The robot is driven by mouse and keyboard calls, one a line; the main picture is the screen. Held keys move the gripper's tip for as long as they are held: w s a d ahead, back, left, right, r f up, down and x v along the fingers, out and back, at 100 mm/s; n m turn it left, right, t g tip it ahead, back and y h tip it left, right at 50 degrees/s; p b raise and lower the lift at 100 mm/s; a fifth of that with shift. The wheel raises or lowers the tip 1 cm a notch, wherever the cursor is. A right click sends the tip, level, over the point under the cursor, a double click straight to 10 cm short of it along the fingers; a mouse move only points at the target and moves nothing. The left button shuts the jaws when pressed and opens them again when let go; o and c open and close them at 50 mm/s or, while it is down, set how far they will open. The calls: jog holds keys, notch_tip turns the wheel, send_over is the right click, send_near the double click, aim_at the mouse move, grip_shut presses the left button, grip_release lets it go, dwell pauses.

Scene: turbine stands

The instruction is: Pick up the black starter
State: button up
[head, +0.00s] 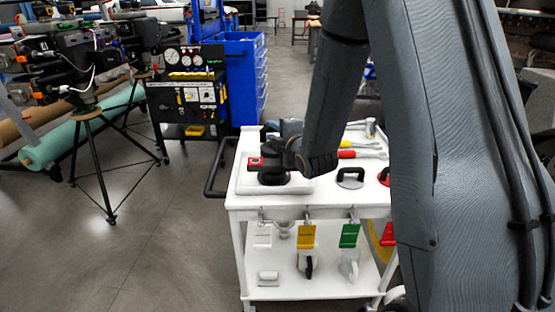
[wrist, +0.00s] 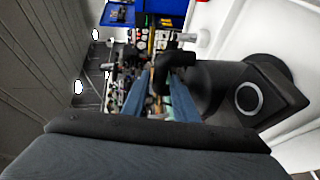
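The black starter (wrist: 225,90) shows at the right of the wrist view. It is a dark body with a silver ring on a wider flange, and a narrower black nose reaches left. My gripper (wrist: 160,82) has two bluish fingers with a gap between them, so it is open. The starter's nose overlaps the finger ends; I cannot tell whether they touch. In the head view, the black base of the starter (head: 273,179) shows on the white tray (head: 300,187), with my wrist just above it. My fingers are mostly hidden there.
The white cart (head: 236,195) also carries a black handled tool (head: 350,177), wrenches and red-handled tools on top. Yellow (head: 306,237) and green tags (head: 349,236) hang in front. A blue bin rack (head: 244,75) and gauge panel (head: 188,85) stand behind.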

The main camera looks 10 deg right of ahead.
jog(key=shift+x, duration=1)
grip_shut()
jog(key=shift+r, duration=0.1)
jog(key=shift+r+b, duration=0.7)
jog(key=shift+r, duration=4.35)
